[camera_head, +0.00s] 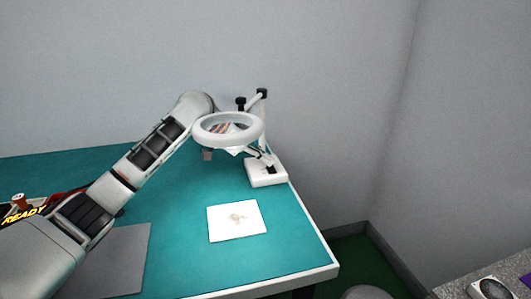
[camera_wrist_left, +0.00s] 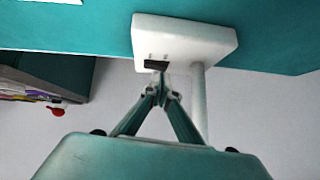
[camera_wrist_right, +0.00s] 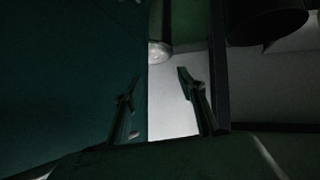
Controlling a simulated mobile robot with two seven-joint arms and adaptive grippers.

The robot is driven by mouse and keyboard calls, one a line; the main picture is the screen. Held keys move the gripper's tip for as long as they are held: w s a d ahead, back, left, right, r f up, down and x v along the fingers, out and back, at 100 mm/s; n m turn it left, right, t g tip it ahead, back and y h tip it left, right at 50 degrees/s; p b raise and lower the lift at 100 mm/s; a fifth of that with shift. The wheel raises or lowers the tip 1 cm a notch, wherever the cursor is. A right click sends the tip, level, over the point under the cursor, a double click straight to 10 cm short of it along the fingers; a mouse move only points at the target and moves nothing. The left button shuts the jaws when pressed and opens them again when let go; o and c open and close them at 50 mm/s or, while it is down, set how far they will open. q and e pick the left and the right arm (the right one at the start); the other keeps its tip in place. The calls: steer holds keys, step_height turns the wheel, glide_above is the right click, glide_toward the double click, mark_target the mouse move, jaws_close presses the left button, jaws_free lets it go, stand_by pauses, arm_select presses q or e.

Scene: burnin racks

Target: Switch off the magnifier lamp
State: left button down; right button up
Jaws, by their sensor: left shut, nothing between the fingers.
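The magnifier lamp has a pale ring head (camera_head: 229,131) on a jointed arm. Its white base (camera_head: 266,178) stands near the table's right edge, with an upright post (camera_head: 263,108). My left arm reaches behind the ring, and my left gripper (camera_head: 266,163) is at the base. In the left wrist view the base (camera_wrist_left: 185,35) carries a small dark switch (camera_wrist_left: 157,65). My shut, empty left gripper (camera_wrist_left: 160,78) has its tips right at the switch; I cannot tell whether they touch. Whether the lamp is lit is unclear. My right gripper (camera_wrist_right: 159,82) is open and empty.
A white square plate (camera_head: 237,220) with a small brownish item lies in front of the lamp on the teal table (camera_head: 185,235). A grey mat (camera_head: 118,262) lies to its left. A lit READY sign (camera_head: 25,213) shows at the far left. Grey walls stand behind.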

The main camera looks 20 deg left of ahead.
steer(key=shift+w+r, duration=0.15)
steer(key=shift+w, duration=0.2)
steer(key=shift+d, duration=0.1)
